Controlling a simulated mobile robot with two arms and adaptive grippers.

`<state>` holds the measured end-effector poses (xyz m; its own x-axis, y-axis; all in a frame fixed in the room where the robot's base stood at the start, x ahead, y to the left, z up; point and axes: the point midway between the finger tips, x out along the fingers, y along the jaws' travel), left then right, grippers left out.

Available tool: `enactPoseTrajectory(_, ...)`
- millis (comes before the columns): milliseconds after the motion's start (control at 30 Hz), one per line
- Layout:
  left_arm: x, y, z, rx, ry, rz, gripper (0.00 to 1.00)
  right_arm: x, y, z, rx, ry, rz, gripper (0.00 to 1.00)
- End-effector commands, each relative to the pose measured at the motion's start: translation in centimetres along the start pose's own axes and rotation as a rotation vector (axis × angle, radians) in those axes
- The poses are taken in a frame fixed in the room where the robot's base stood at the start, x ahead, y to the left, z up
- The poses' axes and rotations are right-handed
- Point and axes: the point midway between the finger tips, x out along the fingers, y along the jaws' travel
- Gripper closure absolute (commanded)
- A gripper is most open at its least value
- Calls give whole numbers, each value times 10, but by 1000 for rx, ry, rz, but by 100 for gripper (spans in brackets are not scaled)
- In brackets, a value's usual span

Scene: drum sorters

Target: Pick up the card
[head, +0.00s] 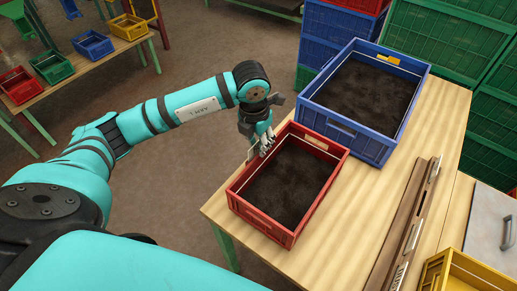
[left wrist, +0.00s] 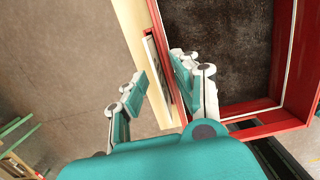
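The card looks like a thin pale plate with a darker face, seen nearly edge-on against the outer wall of the red crate in the left wrist view (left wrist: 156,70). In the head view a pale upright sliver, likely this card (head: 250,156), shows at the crate's left wall. My left gripper (head: 262,148) is over that wall of the red crate (head: 262,231). In the left wrist view its fingers (left wrist: 160,85) stand apart, one on the outer side of the card and one over the crate's rim. Neither finger clearly touches the card. My right gripper is out of view.
The red crate holds dark soil and stands on a wooden table (head: 340,235). A larger blue crate (head: 345,128) of soil is behind it. Brown rails (head: 405,225) and a yellow crate (head: 455,278) lie to the right. Stacked green crates (head: 450,35) are at the back.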

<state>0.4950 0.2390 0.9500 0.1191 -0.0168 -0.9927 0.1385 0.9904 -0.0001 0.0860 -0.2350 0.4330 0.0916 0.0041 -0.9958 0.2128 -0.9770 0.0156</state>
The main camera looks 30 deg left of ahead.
Motion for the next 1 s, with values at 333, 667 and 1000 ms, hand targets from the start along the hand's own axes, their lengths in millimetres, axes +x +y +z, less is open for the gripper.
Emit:
enactPoseTrajectory(333, 1, 0, 0, 0, 0, 0, 70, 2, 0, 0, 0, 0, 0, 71)
enactPoseTrajectory(667, 1, 0, 0, 0, 0, 0, 100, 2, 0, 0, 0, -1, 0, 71)
enactPoseTrajectory(1000, -4, 0, 0, 0, 0, 0, 100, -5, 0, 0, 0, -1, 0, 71)
